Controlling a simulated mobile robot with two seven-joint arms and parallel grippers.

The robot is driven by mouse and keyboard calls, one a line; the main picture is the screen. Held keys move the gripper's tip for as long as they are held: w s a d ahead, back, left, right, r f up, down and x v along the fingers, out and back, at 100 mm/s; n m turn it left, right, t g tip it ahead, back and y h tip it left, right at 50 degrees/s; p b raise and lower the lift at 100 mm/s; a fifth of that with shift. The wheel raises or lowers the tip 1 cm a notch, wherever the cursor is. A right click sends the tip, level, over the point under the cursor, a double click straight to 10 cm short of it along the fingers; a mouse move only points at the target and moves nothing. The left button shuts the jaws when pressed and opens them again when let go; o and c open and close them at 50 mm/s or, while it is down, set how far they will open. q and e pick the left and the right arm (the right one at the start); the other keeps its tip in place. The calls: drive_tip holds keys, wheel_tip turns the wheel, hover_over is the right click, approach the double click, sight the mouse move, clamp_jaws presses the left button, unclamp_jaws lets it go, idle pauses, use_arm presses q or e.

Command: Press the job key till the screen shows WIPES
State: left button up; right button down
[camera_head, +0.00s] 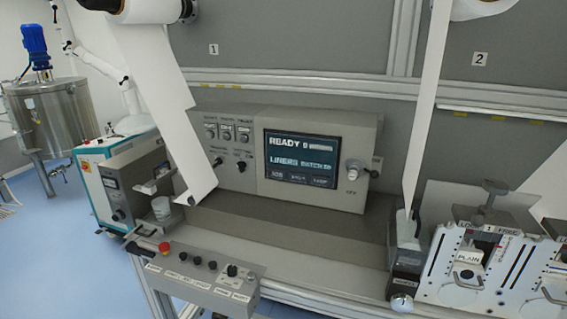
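The screen (301,153) is lit on the front of the grey control cabinet (372,140), in the middle of the view. Its top line reads READY with a figure and a small bar. The line below reads LINERS, with a batch figure too small to read surely. Along its bottom edge are several key boxes. The left one (277,174) seems to read JOB; the others are hard to read. Nothing covers the screen. Neither of my grippers can be made out in this view.
A white web (165,100) hangs left of the cabinet, and another (427,100) to its right. A console (195,275) with a red button (164,246) and knobs stands in front. A knob (353,171) sits right of the screen. The grey ledge (290,232) below is clear.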

use_arm(q)
clamp_jaws()
idle(1.6)
